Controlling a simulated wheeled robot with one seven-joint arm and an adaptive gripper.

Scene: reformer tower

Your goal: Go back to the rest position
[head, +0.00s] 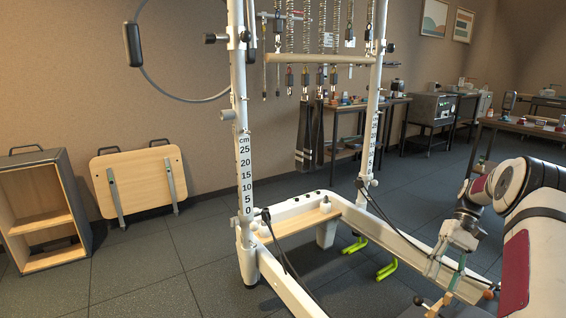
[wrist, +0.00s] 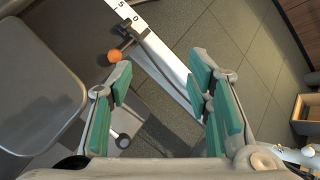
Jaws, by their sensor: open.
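My gripper (head: 446,276) hangs at the lower right of the head view, in front of the white base rail of the reformer tower (head: 243,180). In the wrist view my gripper (wrist: 160,72) is open, with its green-padded fingers apart and nothing between them but floor and part of a white rail (wrist: 165,58). An orange knob (wrist: 115,56) shows just beyond the left fingertip. I cannot tell how far it is from the finger. My arm comes in from the right edge of the head view.
A wooden bar (head: 318,59) and several springs hang between the tower posts, with black straps (head: 306,138) below. Tables (head: 520,128) stand at the back right. Floor at the lower left is clear.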

